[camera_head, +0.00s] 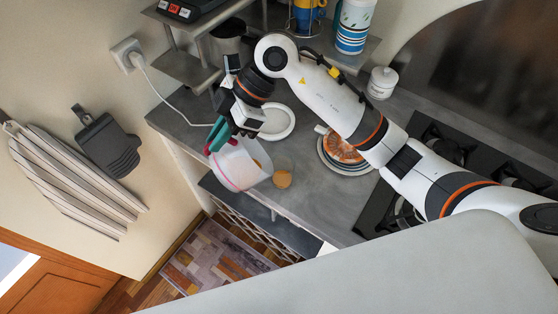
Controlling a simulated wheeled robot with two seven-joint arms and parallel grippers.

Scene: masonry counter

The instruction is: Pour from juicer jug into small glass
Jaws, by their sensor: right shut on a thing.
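My right gripper (220,136), with its arm reaching in from the right, is shut on the juicer jug (237,167) near the counter's front left edge. The jug is see-through whitish with a pink rim and is tilted, and a little orange shows at its right side. The small glass (283,173) stands just right of the jug on the counter, with orange juice in it. I cannot tell whether jug and glass touch or whether juice is flowing. My left gripper is not in view.
A white ring-shaped thing (290,124) lies behind the glass. Stacked plates (345,170) with something orange on top stand to the right, beside the black stove (440,145). A metal shelf (185,68) stands at the back left. The counter (335,205) right of the glass is clear.

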